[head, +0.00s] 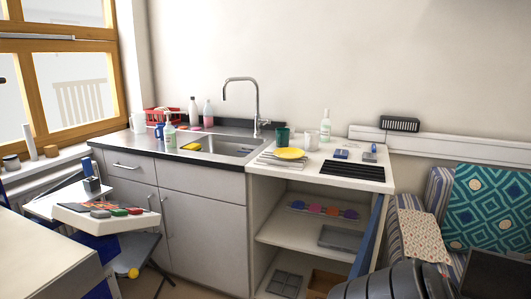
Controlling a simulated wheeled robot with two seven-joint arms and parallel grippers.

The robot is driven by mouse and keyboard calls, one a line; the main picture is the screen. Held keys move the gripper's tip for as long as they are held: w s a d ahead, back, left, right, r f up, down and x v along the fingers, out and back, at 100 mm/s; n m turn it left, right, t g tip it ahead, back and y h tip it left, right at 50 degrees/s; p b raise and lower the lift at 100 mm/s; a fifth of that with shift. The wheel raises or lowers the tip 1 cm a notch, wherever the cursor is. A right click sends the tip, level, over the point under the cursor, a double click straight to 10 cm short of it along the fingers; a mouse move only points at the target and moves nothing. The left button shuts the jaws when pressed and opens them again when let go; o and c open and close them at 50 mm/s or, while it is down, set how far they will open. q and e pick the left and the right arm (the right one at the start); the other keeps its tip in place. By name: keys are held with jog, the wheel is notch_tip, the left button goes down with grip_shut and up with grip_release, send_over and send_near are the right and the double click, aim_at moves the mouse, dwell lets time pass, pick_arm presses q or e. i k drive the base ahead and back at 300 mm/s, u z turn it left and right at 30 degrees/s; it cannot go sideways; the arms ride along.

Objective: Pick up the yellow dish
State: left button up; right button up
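The yellow dish (290,153) is a small round shallow plate. It rests on or against a stack of thin white sheets (268,160) at the left side of the white countertop (322,170), just right of the sink. A dark green cup (283,137) stands close behind it. Nothing covers the dish. Neither of my grippers shows in the head view. A dark grey rounded part at the bottom right looks like my own arm, without fingers visible.
A black slatted panel (352,169) lies right of the dish, and a clear bottle (325,126) stands behind. A tall faucet (241,105) rises over the sink. Open shelves (304,231) lie below the countertop. A small table (100,217) and patterned cushioned seat (417,229) flank the floor.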

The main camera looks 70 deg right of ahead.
aim_at(284, 154)
jog(key=z, duration=0.85)
jog(key=i, duration=1.15)
jog(key=z, duration=1.25)
